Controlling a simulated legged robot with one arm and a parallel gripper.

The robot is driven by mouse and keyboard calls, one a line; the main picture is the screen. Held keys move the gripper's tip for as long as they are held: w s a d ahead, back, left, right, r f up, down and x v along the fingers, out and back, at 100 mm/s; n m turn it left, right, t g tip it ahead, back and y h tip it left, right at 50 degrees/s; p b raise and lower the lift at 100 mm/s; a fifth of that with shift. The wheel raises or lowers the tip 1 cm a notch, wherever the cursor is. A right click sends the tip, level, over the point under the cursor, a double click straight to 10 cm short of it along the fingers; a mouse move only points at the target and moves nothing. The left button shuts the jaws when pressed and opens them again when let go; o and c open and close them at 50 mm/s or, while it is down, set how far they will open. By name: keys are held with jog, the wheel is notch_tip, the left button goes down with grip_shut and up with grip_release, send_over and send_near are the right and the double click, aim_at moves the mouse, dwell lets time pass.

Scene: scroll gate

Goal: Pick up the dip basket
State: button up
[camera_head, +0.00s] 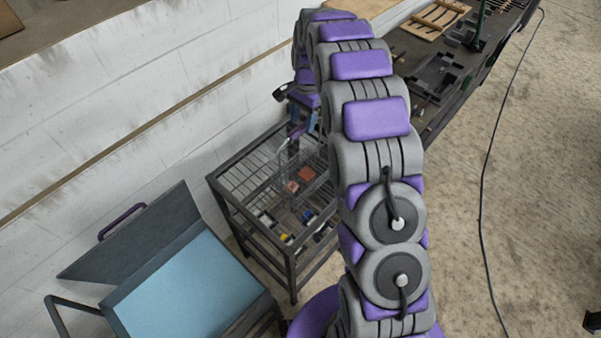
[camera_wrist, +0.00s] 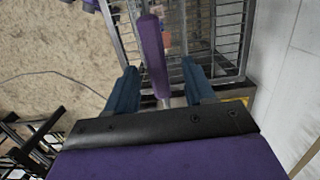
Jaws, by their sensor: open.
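The dip basket (camera_head: 284,172) is a wire basket with a purple handle, standing on the dark wire rack (camera_head: 238,190). Reddish blocks (camera_head: 305,174) show in or behind its mesh. My gripper (camera_head: 303,118) is above it in the head view, partly hidden by my arm. In the wrist view, the purple handle (camera_wrist: 152,55) runs between the two blue fingers of my gripper (camera_wrist: 161,85), with a gap on either side. The fingers are open and hold nothing.
A tank with light blue contents (camera_head: 185,290) stands at lower left, its grey lid (camera_head: 150,235) raised. Small coloured items (camera_head: 285,238) lie lower in the rack. A dark workbench (camera_head: 440,75) with parts runs behind my arm. A white wall is close at left; floor is open at right.

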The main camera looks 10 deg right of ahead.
aim_at(300, 134)
jog(key=shift+s+a+f+p, duration=0.15)
jog(key=shift+f+p, duration=0.1)
jog(key=shift+f, duration=0.65)
jog(key=shift+s+a+f+p, duration=0.1)
jog(key=shift+a+f+p, duration=0.1)
jog(key=shift+f, duration=0.7)
jog(key=shift+s+a+f+p, duration=0.15)
jog(key=shift+f+p, duration=0.1)
jog(key=shift+f, duration=0.65)
grip_shut()
